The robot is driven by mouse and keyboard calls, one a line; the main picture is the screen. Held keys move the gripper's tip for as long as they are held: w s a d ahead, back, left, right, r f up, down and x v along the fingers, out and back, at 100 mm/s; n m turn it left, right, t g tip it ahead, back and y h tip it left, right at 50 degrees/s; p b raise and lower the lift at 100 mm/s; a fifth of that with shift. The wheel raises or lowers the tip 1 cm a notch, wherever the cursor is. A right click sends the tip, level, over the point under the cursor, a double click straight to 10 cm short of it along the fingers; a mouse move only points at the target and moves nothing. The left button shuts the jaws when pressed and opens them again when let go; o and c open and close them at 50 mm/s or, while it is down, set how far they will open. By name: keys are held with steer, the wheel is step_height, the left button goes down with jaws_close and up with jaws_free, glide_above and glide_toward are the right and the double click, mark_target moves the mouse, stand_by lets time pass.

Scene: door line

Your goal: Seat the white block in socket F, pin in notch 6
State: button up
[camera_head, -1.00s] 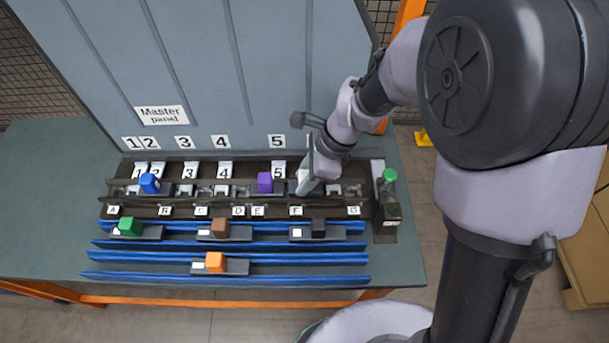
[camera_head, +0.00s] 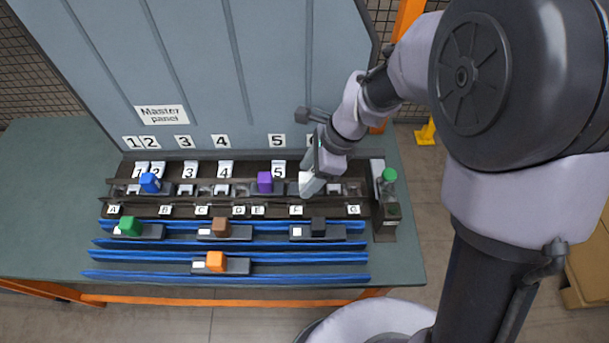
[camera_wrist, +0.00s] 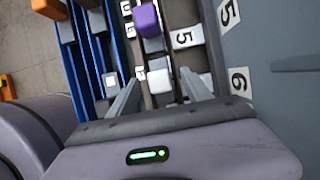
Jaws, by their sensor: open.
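The white block (camera_wrist: 159,82) shows in the wrist view between my two fingers, low in the dark rail. My gripper (camera_wrist: 160,78) is open around it, with a finger on each side; I cannot tell whether either touches. In the head view my gripper (camera_head: 309,190) is over the rail just above label F (camera_head: 296,210), right of the purple block (camera_head: 265,182). There the block is hard to tell from the pale fingers. Label 6 (camera_wrist: 239,80) shows on the panel in the wrist view. The pin and notch 6 cannot be made out.
A blue block (camera_head: 149,183) sits in the rail at left. Green (camera_head: 130,226), brown (camera_head: 220,227), black (camera_head: 318,227) and orange (camera_head: 215,261) blocks stand on blue-railed rows in front. A box with a green button (camera_head: 389,175) stands at the right end. The panel rises behind.

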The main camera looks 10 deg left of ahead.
steer(key=p+v, duration=0.5)
steer(key=v, duration=1)
steer(key=shift+p, duration=0.3)
steer(key=shift+d, duration=0.1)
